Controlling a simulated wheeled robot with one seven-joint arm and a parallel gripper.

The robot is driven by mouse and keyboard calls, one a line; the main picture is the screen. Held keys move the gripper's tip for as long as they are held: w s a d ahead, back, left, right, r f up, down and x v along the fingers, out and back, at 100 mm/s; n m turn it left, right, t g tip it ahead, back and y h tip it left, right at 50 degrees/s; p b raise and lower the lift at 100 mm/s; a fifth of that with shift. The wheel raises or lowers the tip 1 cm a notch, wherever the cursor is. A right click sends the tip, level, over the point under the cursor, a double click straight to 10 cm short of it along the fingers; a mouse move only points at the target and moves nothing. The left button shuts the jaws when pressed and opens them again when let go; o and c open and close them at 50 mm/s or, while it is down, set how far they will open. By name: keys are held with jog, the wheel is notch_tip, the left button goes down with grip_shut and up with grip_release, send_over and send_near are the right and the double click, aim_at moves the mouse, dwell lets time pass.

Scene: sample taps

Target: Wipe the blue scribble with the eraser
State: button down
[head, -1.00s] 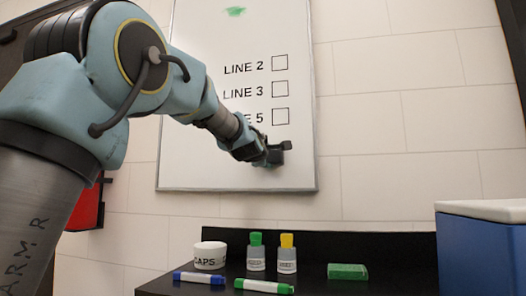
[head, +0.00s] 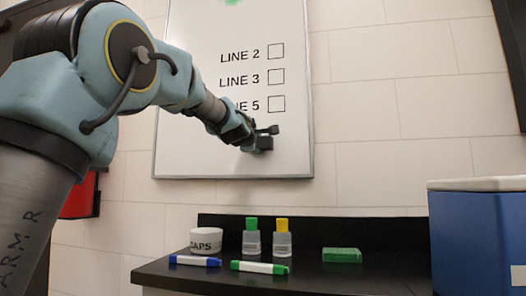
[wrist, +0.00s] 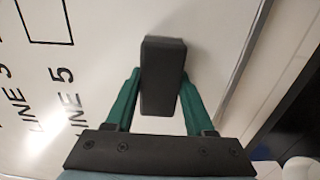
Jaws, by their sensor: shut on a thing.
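My gripper (head: 252,138) is at the lower right of the whiteboard (head: 180,150), below the "LINE 5" box. In the wrist view my gripper (wrist: 160,82) has its two green fingers shut on the dark block-shaped eraser (wrist: 162,62). The eraser also shows in the head view (head: 265,143), close to the board; I cannot tell whether it touches. No blue scribble shows in either view; part of the board is behind my arm. A green mark (head: 232,2) is cut off at the picture's top edge.
Below the board is a black counter (head: 330,275) with a CAPS tub (head: 206,241), a blue marker (head: 195,261), a green marker (head: 258,267), two small bottles (head: 252,238) and a green block (head: 342,255). A blue bin (head: 478,240) stands at right.

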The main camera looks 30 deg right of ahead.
jog(key=shift+w+a+f, duration=0.1)
jog(key=shift+w+a, duration=0.2)
jog(key=shift+w, duration=0.1)
jog(key=v, duration=0.6)
jog(key=shift+b, duration=0.45)
jog(key=shift+s, duration=0.1)
jog(key=v, duration=0.2)
jog(key=shift+s+a, duration=0.3)
